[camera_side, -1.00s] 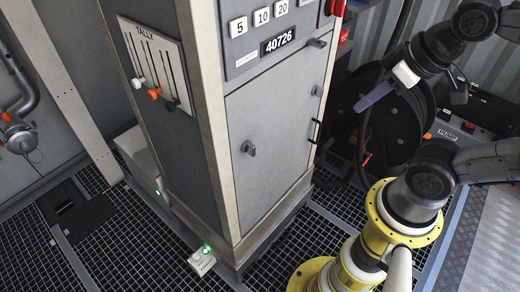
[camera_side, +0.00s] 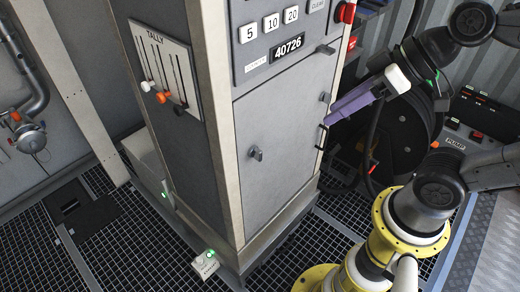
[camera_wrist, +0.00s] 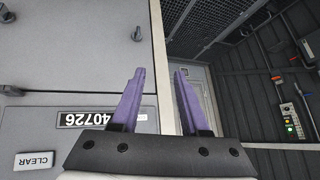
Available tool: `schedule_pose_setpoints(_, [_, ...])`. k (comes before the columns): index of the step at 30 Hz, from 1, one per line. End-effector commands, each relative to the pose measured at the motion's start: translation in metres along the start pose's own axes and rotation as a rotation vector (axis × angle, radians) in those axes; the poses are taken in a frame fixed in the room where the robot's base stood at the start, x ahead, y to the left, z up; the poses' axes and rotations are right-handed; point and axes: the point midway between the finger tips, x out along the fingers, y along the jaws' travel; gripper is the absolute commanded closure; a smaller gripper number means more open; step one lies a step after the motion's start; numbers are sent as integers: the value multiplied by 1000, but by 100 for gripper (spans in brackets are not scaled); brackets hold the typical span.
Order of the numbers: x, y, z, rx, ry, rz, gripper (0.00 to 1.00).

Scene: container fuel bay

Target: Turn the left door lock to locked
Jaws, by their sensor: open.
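The grey cabinet door (camera_side: 285,140) has a small dark turn knob (camera_side: 255,153) on its left side, which I take for the left door lock. The knob also shows in the wrist view (camera_wrist: 137,34), beyond my fingertips. Its exact turn angle is too small to tell. A second small knob (camera_side: 324,97) sits at the door's right side. My gripper (camera_side: 340,112) has purple fingers, beside the cabinet's right edge in the side view and apart from the left knob. In the wrist view the gripper (camera_wrist: 160,72) is open with nothing between the fingers.
Above the door are a 40726 display (camera_side: 289,47), number buttons (camera_side: 271,22) and a dark lever (camera_side: 325,49). A black handle (camera_side: 322,136) stands out at the door's right edge. A dark hose reel (camera_side: 395,145) is behind my arm. The space before the door is clear.

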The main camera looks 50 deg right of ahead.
Motion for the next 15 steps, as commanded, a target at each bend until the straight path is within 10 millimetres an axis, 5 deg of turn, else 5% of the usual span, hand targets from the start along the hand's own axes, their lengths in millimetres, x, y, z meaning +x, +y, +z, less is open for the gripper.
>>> schedule_pose_setpoints(6, [10, -39, -62, -112, 227, -160, 55])
schedule_pose_setpoints(15, [21, -40, -123, -157, 446, -111, 55])
